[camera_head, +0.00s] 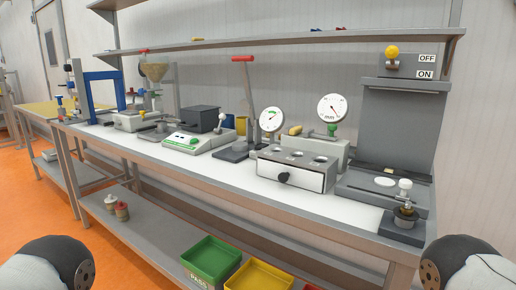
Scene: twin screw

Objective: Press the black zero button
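I cannot clearly make out a zero button at this size. A scale (187,145) with a green-marked front panel stands mid-bench, a dark box (199,119) on top of it; small marks on its panel are too small to read. Two round dial gauges, a smaller one (271,119) and a larger one (332,108), stand on the right half of the bench. A black round knob (284,178) is on the front of a grey box (300,172). Parts of my arms show in both bottom corners, apart from the bench; neither gripper is in view.
The long white bench (230,176) has a narrow clear strip along its front edge. A red-handled lever press (246,100) rises mid-bench. A tall grey stand (403,125) is at the right. Green (210,254) and yellow (259,276) bins sit on the lower shelf.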

